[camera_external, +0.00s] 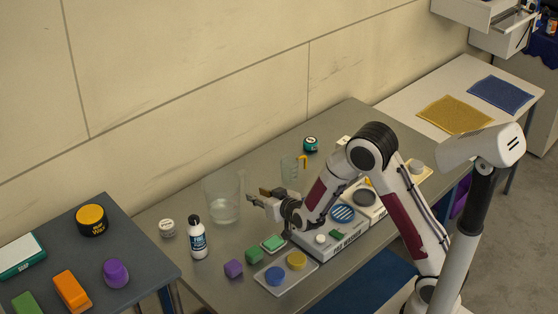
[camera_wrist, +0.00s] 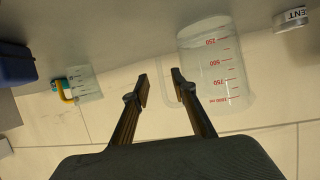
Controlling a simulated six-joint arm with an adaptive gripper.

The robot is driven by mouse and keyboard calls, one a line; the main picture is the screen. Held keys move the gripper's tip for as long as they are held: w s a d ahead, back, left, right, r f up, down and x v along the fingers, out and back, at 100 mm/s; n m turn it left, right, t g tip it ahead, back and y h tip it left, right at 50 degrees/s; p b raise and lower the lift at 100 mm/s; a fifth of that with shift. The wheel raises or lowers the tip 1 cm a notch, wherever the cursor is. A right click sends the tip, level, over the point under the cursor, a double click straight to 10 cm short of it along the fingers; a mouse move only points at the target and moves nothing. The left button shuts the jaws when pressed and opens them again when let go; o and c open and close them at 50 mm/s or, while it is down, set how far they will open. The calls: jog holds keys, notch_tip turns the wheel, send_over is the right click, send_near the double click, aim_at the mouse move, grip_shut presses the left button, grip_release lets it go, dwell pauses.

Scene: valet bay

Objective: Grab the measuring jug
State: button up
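A large clear measuring jug (camera_external: 222,200) stands on the grey table, left of my gripper. In the wrist view the jug (camera_wrist: 222,75) has red marks up to 1000 ml, and its clear handle side faces my fingers. My gripper (camera_external: 262,196) is open beside the jug's handle side. In the wrist view the two dark fingertips (camera_wrist: 160,75) are apart, and a faint clear handle shows near the right finger. I cannot tell whether it lies between the fingers or behind them. No firm hold shows.
A smaller clear cup with a yellow handle (camera_external: 291,169) stands behind my gripper. A white bottle (camera_external: 197,240) and a small round tin (camera_external: 167,228) stand left of the jug. A purple block (camera_external: 233,268) and green blocks (camera_external: 254,256) lie in front.

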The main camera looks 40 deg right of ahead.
aim_at(247, 189)
jog(key=shift+x, duration=1.3)
jog(key=shift+x, duration=2.6)
jog(key=shift+d+r, duration=0.1)
jog(key=shift+r, duration=0.05)
grip_shut()
